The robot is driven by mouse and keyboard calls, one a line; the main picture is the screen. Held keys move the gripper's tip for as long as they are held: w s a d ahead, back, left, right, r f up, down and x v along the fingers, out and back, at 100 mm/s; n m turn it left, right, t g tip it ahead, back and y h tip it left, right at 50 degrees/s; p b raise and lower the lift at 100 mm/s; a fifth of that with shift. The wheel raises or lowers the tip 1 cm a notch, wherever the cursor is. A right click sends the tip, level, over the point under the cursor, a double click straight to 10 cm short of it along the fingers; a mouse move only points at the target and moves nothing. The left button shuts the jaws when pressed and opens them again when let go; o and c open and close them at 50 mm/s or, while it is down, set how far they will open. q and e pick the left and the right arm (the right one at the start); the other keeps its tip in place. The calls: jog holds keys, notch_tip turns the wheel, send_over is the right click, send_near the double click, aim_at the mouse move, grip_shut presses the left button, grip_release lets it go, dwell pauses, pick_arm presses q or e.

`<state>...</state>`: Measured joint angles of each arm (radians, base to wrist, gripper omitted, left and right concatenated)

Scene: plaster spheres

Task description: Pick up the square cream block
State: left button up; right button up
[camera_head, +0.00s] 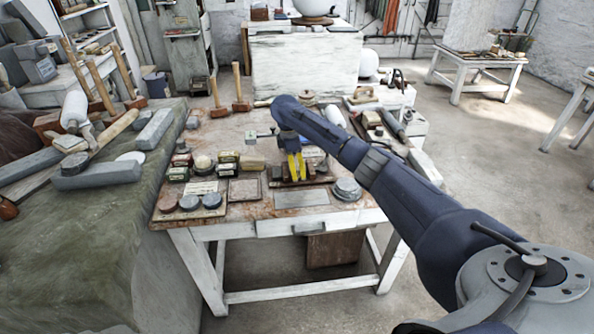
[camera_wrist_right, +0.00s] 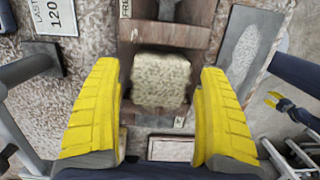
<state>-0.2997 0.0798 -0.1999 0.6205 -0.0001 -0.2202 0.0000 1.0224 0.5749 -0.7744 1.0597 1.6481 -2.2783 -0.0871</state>
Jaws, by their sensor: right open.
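The square cream block (camera_wrist_right: 161,79) shows in the right wrist view. It has a rough, speckled top and sits in a brown wooden holder (camera_wrist_right: 167,33). My right gripper (camera_wrist_right: 163,100) is open, with one yellow finger on each side of the block and a gap on both sides. In the head view my right gripper (camera_head: 295,165) is over the wooden holder on the worktable, and the block there is too small and covered to make out. My left gripper is not in the head view.
The worktable (camera_head: 300,222) carries small tins (camera_head: 228,162), round blue-grey pots (camera_head: 212,200) and a grey round tin (camera_head: 346,189) close right of the holder. Two mallets (camera_head: 240,88) stand at its back left. A green-covered bench (camera_head: 95,240) stands at left.

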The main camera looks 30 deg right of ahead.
jog(key=shift+c, duration=0.6)
jog(key=c, duration=1.4)
